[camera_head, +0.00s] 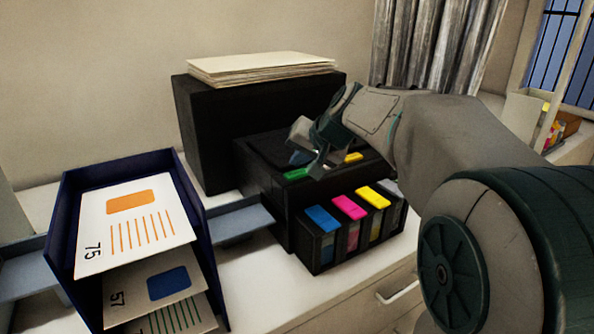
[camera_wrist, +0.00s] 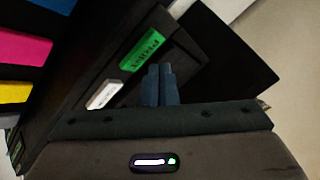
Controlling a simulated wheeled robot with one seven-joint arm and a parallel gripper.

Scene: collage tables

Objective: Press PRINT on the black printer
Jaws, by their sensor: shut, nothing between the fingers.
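The black printer (camera_head: 268,205) stands on the white counter, with colored ink tanks along its front. A green button (camera_head: 297,173) is on its top panel near the left edge. In the wrist view the green button (camera_wrist: 143,48) carries dark lettering, upside down, that seems to read PRINT. A pale white button (camera_wrist: 104,94) lies beside it.
A tall black box (camera_head: 205,130) topped with a paper stack (camera_head: 262,68) stands behind the printer. A dark blue tray (camera_head: 190,190) with printed cards is at left. A grey curtain (camera_head: 437,45) hangs behind my arm.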

